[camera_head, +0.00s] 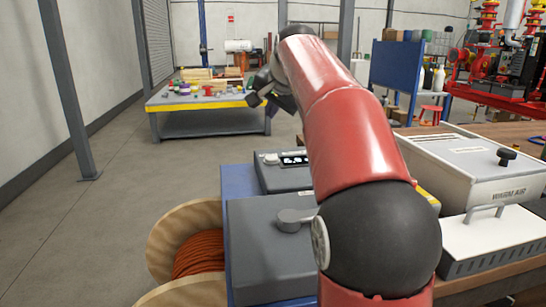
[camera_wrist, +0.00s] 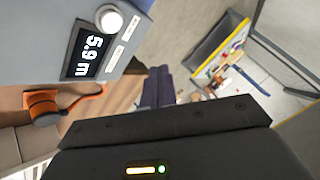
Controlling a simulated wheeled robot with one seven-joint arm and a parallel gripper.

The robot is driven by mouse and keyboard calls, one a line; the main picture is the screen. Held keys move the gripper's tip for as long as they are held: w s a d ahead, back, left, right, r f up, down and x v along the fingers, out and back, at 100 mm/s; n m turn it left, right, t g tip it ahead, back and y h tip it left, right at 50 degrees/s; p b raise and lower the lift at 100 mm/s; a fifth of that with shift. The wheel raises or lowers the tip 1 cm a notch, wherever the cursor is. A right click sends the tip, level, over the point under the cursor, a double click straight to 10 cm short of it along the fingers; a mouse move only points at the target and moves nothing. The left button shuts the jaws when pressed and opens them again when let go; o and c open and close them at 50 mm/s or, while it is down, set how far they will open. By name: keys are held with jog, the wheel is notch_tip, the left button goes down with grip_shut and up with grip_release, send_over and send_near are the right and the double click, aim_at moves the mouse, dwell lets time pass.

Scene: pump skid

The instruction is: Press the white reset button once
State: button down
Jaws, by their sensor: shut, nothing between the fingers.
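A round white button (camera_wrist: 109,18) sits on a grey box (camera_wrist: 88,8) at the upper left of the wrist view. It is beside a dark display (camera_wrist: 88,52) reading "5.9 m" and small white labels too small to read. In the head view, the white button (camera_head: 271,158) is on the left part of the box's top, with the display (camera_head: 295,160) to its right. My gripper (camera_wrist: 158,74) is shut and empty, its dark fingers together. It is apart from the button, to its lower right in the wrist view. My red arm hides part of the box in the head view.
A grey lidded box (camera_head: 265,255) with a lever is in front. A cable reel (camera_head: 185,220) stands left. A white "WARM AIR" unit (camera_head: 475,165) and a handled white box (camera_head: 495,235) are right. A workbench (camera_head: 205,101) stands behind; the left floor is clear.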

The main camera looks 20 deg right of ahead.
aim_at(272, 159)
notch_tip(272, 159, down, 9)
jog(key=b, duration=0.5)
jog(key=shift+r+b, duration=0.1)
jog(key=shift+b, duration=0.2)
dwell(1.7)
jog(key=shift+f, duration=0.4)
jog(key=shift+f+b, duration=0.55)
jog(key=shift+b, duration=0.05)
dwell(0.5)
jog(key=shift+r, duration=0.1)
jog(key=shift+r+p, duration=0.85)
jog(key=shift+p, duration=0.15)
